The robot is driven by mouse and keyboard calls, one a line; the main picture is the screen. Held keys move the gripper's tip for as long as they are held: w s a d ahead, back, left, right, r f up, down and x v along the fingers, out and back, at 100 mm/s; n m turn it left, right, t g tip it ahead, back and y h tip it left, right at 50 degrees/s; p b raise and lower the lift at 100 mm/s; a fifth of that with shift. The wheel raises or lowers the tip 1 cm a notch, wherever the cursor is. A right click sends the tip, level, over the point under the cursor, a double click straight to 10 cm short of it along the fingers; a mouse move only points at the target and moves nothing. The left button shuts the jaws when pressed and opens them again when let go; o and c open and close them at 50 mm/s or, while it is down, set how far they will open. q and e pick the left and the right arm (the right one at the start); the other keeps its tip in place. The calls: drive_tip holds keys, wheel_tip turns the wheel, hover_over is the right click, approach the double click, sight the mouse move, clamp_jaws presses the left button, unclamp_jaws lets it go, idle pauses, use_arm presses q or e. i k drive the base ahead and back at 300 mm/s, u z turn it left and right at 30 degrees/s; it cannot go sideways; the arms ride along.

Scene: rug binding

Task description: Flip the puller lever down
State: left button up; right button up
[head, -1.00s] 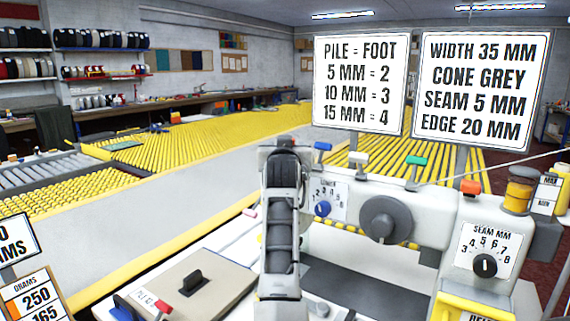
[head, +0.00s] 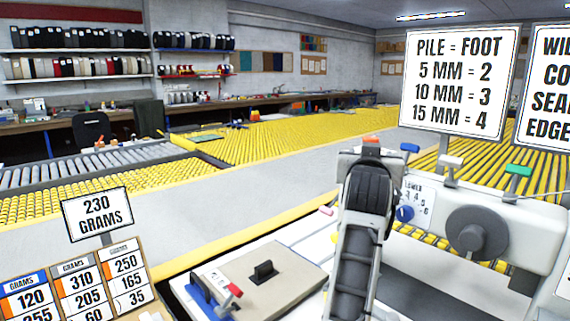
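A pale sewing machine (head: 500,215) stands at the right with a row of coloured levers. The blue lever (head: 410,148), white lever (head: 450,161) and green lever (head: 518,170) show along its top. An orange tip (head: 372,139) shows just above my gripper. I cannot tell from any label which one is the puller lever. My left gripper (head: 373,153) is at the machine's left end, just below the orange tip and left of the blue lever. Its fingers are hidden behind its wrist, so its opening and any contact cannot be seen. My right gripper is out of view.
A "PILE = FOOT" sign (head: 458,80) stands above the machine. A grey dial (head: 476,233) and a blue knob (head: 404,213) are on its front. A "230 GRAMS" sign (head: 97,214) stands further left.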

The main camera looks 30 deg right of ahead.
sight(451, 162)
drive_tip(key=k, duration=1.5)
